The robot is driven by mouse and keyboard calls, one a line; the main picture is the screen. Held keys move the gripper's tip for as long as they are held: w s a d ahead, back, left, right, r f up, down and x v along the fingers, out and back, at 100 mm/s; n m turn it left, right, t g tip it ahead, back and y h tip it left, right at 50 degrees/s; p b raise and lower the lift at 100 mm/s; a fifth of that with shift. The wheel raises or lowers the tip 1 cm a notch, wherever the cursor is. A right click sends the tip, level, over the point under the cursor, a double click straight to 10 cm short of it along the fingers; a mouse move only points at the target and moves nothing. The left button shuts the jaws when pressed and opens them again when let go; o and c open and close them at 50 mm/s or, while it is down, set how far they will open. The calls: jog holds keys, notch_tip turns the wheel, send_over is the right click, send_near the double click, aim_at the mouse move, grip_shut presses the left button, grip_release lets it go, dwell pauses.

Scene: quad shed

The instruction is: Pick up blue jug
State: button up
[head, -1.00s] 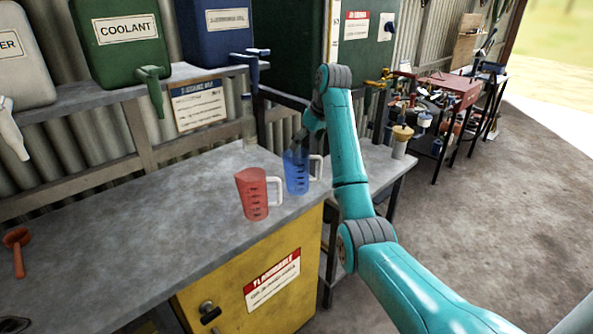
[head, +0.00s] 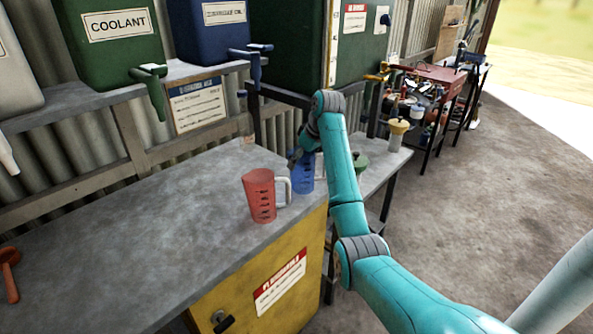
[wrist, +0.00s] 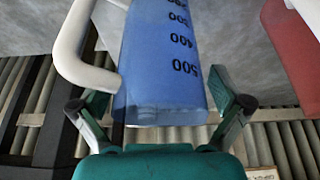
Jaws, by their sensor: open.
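The blue jug (head: 304,174) stands upright on the grey bench top, near its right end, partly hidden behind my arm in the head view. In the wrist view the blue jug (wrist: 162,60) fills the middle, with black volume marks and a white handle on its left. My gripper (wrist: 165,108) is open. One finger is on each side of the jug's lower-pictured end, with the left finger close to the handle. I cannot tell whether either finger touches the jug. In the head view my gripper is mostly hidden by the arm.
A red jug (head: 259,196) stands just left of the blue jug; it also shows in the wrist view (wrist: 293,45). The bench top (head: 130,225) is mostly clear to the left. A shelf with a green coolant container (head: 110,40) runs along the wall.

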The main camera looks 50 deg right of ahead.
jog(key=shift+w+f, duration=0.15)
jog(key=shift+f, duration=0.25)
jog(key=c, duration=1.1)
